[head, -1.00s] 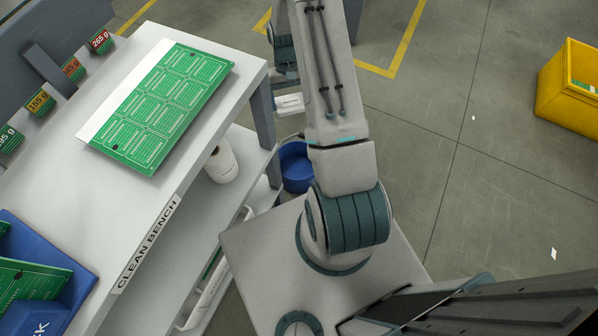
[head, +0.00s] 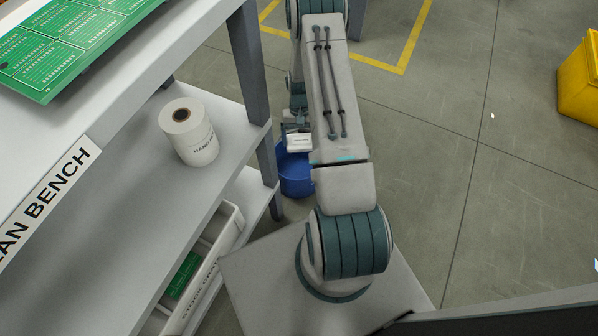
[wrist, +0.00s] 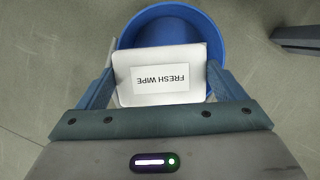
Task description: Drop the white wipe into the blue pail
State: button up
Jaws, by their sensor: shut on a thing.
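The white wipe (wrist: 160,58), labelled "FRESH WIPE", is held between the two fingers of my gripper (wrist: 160,85) in the wrist view. It also shows as a small white block in the head view (head: 299,141). The blue pail (wrist: 216,38) is behind and below the wipe in the wrist view, and the wipe covers part of its opening. In the head view the pail (head: 294,178) stands on the floor beside the bench, partly hidden by my arm. My gripper is shut on the wipe, over the pail's near side in the wrist view.
The clean bench (head: 50,200) with a green circuit board (head: 60,40) stands at the left. A white roll (head: 190,132) and a white tray (head: 215,250) are on its lower shelves. A yellow bin (head: 580,80) is at the right. The floor between is mostly clear.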

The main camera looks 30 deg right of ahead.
notch_tip(320, 180, down, 8)
jog(key=b, duration=0.4)
jog(key=shift+b, duration=0.3)
jog(key=shift+s+d, duration=0.1)
jog(key=o, duration=0.6)
jog(key=p+v, duration=0.5)
jog(key=v, duration=0.9)
jog(key=shift+d+f, duration=0.1)
